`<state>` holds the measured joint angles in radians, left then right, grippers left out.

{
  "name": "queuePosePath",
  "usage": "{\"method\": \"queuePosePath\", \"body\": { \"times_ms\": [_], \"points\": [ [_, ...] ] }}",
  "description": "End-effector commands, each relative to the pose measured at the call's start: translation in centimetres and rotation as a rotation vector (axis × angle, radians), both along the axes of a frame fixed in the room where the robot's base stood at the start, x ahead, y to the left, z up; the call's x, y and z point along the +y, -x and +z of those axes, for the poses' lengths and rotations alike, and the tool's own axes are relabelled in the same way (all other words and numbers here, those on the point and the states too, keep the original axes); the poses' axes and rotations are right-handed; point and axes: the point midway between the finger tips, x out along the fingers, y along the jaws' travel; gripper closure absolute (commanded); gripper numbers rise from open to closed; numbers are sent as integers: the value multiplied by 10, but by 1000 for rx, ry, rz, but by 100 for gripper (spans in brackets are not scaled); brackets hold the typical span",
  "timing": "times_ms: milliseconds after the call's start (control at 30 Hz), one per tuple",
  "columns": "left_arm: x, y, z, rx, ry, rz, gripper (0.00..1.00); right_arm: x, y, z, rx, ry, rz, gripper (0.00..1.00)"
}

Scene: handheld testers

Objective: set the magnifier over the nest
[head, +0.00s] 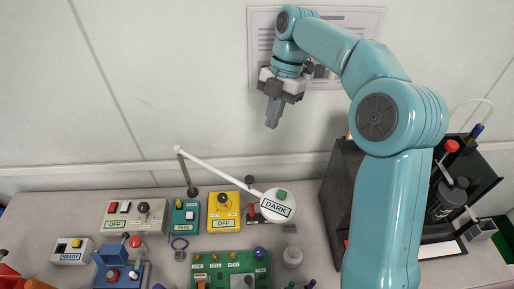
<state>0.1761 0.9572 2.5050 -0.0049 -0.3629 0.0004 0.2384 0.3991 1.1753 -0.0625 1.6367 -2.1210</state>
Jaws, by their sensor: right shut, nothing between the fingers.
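The magnifier (283,196) is a round white head marked DARK, with a green block on top, at the end of a white jointed arm (218,168). The arm rises from a dark post at the back of the table. The head hangs just right of the yellow tester and partly covers a small dark and red item (252,215). I cannot tell for sure which item is the nest. My right gripper (272,114) is shut and empty, raised in front of the wall, well above the magnifier head and apart from it. My left gripper is out of view.
A yellow tester marked OFF (223,224), a teal tester marked PASS (191,230) and a grey box marked OFF (113,223) stand left of the magnifier. A green board (215,267) lies in front. A dark cabinet (338,195) stands at right, partly behind my right arm.

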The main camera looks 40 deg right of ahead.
Motion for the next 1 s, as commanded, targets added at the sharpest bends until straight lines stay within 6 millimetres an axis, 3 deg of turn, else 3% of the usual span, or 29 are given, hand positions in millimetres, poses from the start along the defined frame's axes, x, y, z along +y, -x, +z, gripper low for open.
{"method": "queuePosePath", "body": {
  "times_ms": [133, 267, 667, 800, 1000],
  "points": [
    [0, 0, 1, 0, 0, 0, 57, 0, 8, -1, 21, 0, 15, 100],
    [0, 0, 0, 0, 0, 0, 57, 7, 12, -17, 24, 0, 16, 100],
    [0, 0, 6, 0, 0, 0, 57, 32, 22, -95, 24, -1, 17, 100],
    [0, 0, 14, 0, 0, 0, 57, 54, 28, -93, 19, -1, 19, 100],
    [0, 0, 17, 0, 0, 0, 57, 66, 31, -97, 20, 0, 17, 100]
  ]
}}
